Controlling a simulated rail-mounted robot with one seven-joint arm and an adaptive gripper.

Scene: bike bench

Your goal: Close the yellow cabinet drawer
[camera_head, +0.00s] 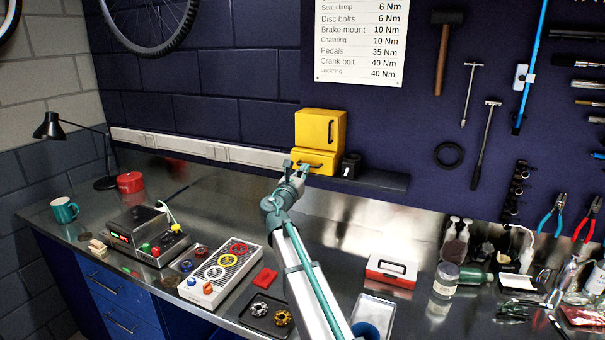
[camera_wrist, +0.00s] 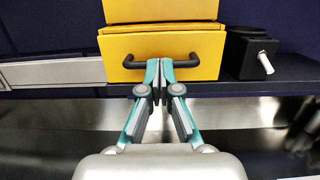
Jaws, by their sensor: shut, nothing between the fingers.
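The yellow cabinet (camera_head: 318,128) stands on a dark shelf against the back wall. Its lower drawer (camera_head: 312,160) has a dark bar handle and sticks out a little in front of the upper part in the head view. In the wrist view the drawer front (camera_wrist: 207,50) fills the upper middle, with its handle (camera_wrist: 125,61) partly hidden behind my fingers. My gripper (camera_head: 295,170) is shut and empty. Its fingertips (camera_wrist: 159,66) are at the middle of the drawer front, over the handle; I cannot tell whether they touch.
A dark container (camera_wrist: 250,52) with a white lever stands just right of the cabinet on the shelf (camera_head: 385,180). A pale rail (camera_head: 205,148) runs along the wall to the left.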

